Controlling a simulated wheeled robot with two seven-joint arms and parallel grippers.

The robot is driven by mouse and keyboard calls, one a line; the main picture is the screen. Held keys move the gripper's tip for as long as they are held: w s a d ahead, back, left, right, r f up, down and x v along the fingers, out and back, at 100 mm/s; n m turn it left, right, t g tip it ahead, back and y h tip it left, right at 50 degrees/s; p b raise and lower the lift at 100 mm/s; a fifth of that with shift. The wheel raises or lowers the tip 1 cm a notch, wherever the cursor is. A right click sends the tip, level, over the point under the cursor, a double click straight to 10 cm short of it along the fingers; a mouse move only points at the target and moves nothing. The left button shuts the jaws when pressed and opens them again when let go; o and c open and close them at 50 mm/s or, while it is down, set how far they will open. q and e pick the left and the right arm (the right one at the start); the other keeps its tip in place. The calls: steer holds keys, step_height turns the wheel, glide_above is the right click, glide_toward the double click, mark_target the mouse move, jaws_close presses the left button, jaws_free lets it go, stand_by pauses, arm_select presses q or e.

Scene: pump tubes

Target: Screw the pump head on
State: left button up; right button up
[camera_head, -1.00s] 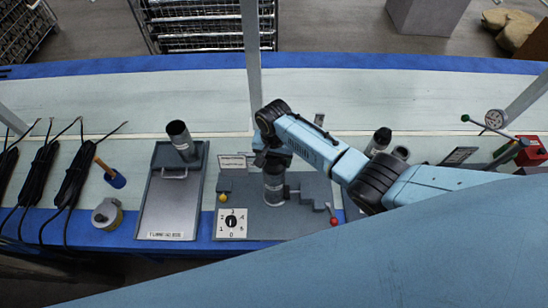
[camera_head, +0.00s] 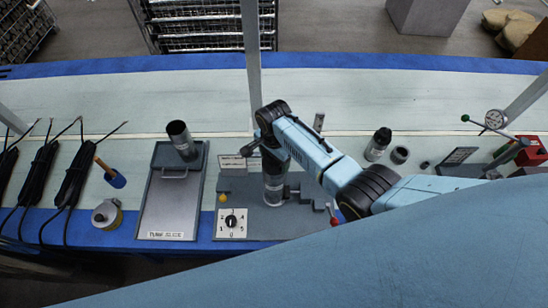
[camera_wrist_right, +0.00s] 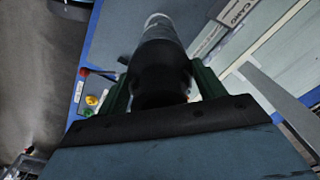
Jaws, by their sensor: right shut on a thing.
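My right gripper (camera_head: 272,168) is over the grey fixture plate (camera_head: 290,222), largely hidden by its own arm in the head view. In the right wrist view its two green fingers (camera_wrist_right: 158,92) are closed around a black cylinder (camera_wrist_right: 160,70), which looks like the pump head. A pale silver tube (camera_wrist_right: 158,27) continues straight on from the black part. In the head view the silver tube (camera_head: 273,190) stands upright on the fixture. The joint between the black part and the tube is not clear. My left gripper is out of view.
A grey tray (camera_head: 152,210) with a dark-topped tube (camera_head: 180,138) stands left of the fixture. A dial box (camera_head: 232,224) is at the fixture's front left. Dark-topped cylinders (camera_head: 379,143) stand to the right, near a green-handled lever (camera_head: 480,123). Cables lie far left.

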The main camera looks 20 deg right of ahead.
steer(key=shift+m, duration=0.3)
steer(key=shift+m, duration=1.6)
steer(key=m, duration=0.3)
steer(key=shift+m, duration=0.3)
steer(key=o, duration=0.8)
steer(key=shift+o, duration=0.2)
